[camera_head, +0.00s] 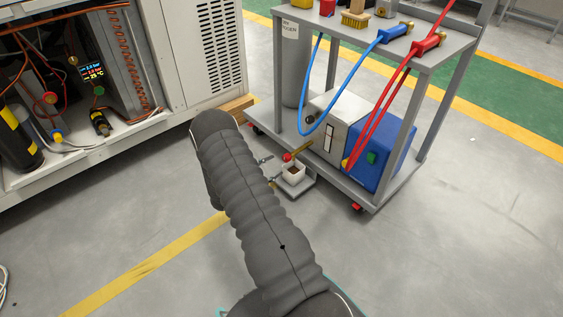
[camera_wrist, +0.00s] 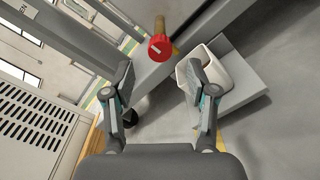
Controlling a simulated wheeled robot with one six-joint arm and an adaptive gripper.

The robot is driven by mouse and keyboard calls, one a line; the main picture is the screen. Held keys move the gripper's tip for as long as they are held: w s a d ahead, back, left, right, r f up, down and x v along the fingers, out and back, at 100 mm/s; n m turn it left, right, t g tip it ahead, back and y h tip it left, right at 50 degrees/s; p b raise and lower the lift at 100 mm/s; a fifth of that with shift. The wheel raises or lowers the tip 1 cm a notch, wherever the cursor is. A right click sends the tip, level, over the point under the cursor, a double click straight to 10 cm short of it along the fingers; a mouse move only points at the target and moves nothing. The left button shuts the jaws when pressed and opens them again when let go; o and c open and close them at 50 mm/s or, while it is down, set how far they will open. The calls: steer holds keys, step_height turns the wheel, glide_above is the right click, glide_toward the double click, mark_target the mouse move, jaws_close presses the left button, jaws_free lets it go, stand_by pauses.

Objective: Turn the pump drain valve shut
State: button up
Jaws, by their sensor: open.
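The drain valve's red round knob (camera_wrist: 160,47) sits at the end of a brass pipe (camera_wrist: 161,22) in the wrist view, with a short pale mark on its face. In the head view the red knob (camera_head: 288,156) is at the low side of the pump (camera_head: 336,122) on the cart. My gripper (camera_wrist: 158,80) is open and empty. Its fingers stand apart to the left and right, and the knob shows between and beyond their tips, not touched. In the head view my arm hides most of my gripper (camera_head: 268,170).
A white cup (camera_head: 293,173) with brown contents stands on a small grey platform below the valve; in the wrist view it is close behind the right finger. The grey cart (camera_head: 375,200) carries a blue box (camera_head: 385,150) and hoses. A white cabinet (camera_head: 215,60) stands left.

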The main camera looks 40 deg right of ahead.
steer(key=a, duration=0.4)
steer(key=shift+s+a, duration=0.25)
steer(key=shift+a, duration=0.15)
